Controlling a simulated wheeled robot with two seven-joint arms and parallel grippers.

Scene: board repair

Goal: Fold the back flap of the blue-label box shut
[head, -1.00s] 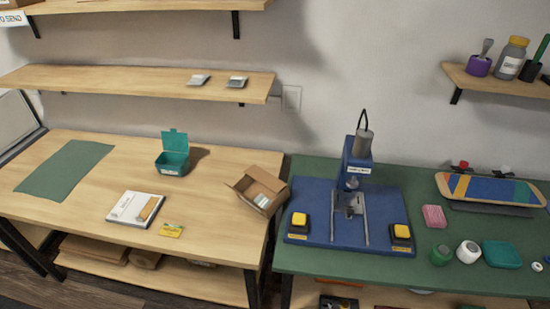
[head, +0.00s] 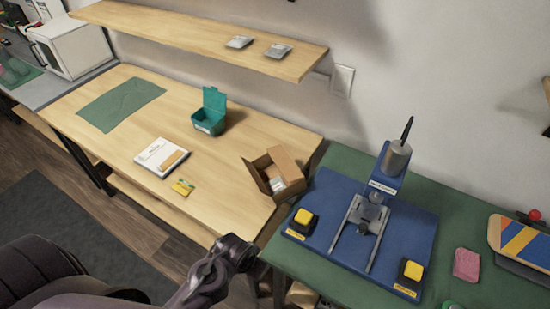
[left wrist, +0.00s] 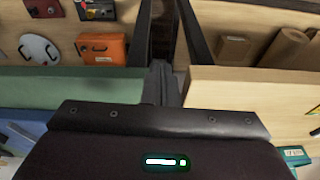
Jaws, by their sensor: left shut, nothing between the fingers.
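An open brown cardboard box (head: 264,180) stands near the right end of the wooden table, with flaps raised. A pale item (head: 277,184) shows in its opening. I cannot make out a blue label on it, nor tell which flap is the back one. My left arm comes in from the bottom left of the head view, and its dark end (head: 236,252) is in front of the table edge, below and apart from the box. In the left wrist view my left gripper (left wrist: 162,82) is shut and empty, pointing toward the gap between the tables. My right gripper is out of view.
A blue press (head: 372,210) with yellow buttons stands on the green table to the right. A shelf (head: 200,32) hangs above.

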